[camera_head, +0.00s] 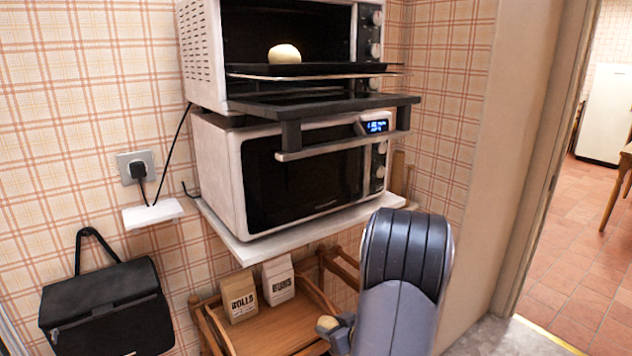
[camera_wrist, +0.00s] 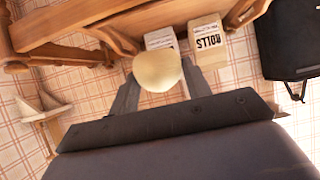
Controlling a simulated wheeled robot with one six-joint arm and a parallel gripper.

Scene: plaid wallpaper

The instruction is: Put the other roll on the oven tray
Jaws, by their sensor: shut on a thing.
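My gripper (camera_wrist: 160,78) is shut on a pale round roll (camera_wrist: 157,70), one dark finger on each side of it in the wrist view. In the head view the roll (camera_head: 327,323) shows low in the middle, in front of the wooden stand and partly hidden by my gripper (camera_head: 336,330) and arm. The upper oven (camera_head: 205,50) has its door (camera_head: 330,103) folded down. Its dark oven tray (camera_head: 335,69) sits inside on a wire rack, with one roll (camera_head: 284,54) on the left part. The right part of the tray looks bare.
A second oven (camera_head: 225,185), its door shut, stands below on a white shelf (camera_head: 280,238). Paper bags marked ROLLS (camera_head: 239,297) and BUNS (camera_head: 279,280) stand on a wooden stand (camera_head: 275,325). A black bag (camera_head: 108,310) hangs at left. A doorway opens at right.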

